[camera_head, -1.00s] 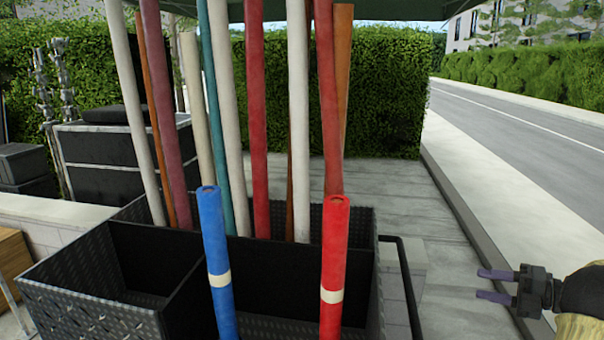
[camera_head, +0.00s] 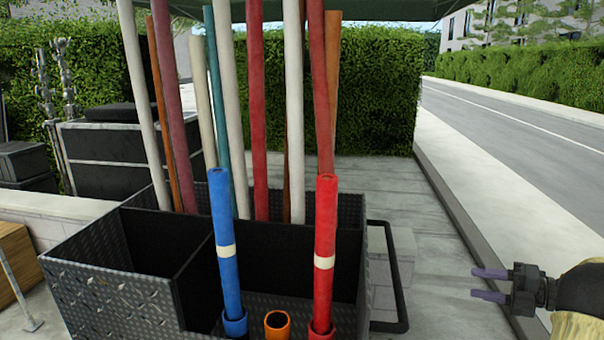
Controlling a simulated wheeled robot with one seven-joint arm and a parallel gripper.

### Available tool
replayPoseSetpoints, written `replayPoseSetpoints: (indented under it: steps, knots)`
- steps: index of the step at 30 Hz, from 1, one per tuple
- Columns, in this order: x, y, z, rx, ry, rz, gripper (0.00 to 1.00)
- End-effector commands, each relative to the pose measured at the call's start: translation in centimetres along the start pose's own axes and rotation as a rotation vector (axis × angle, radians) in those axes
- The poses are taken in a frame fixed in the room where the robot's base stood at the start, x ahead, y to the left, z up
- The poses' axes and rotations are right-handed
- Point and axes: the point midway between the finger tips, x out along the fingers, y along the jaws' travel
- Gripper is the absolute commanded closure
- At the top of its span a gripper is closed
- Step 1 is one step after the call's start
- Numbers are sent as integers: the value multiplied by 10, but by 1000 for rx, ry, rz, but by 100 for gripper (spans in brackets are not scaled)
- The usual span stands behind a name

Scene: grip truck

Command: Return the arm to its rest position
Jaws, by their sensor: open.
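My gripper (camera_head: 490,285) is at the lower right, over the pavement. Its two purple fingers point left, stand apart and hold nothing. Part of my arm (camera_head: 582,298) reaches in from the right edge. The gripper is well to the right of the black bin (camera_head: 110,295) and touches nothing.
The black bin has compartments holding several tall coloured rolls. A blue roll (camera_head: 224,225) and a red roll (camera_head: 325,235) stand at its front, beside an orange tube opening (camera_head: 277,324). A black rail (camera_head: 405,275) is on its right side. Pavement between rail and gripper is clear.

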Motion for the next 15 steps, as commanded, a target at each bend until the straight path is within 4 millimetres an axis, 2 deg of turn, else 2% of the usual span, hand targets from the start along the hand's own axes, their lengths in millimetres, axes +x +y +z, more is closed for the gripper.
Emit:
replayPoseSetpoints:
  steps: [15]
  knots:
    - [58,32,33,107,-241,21,55]
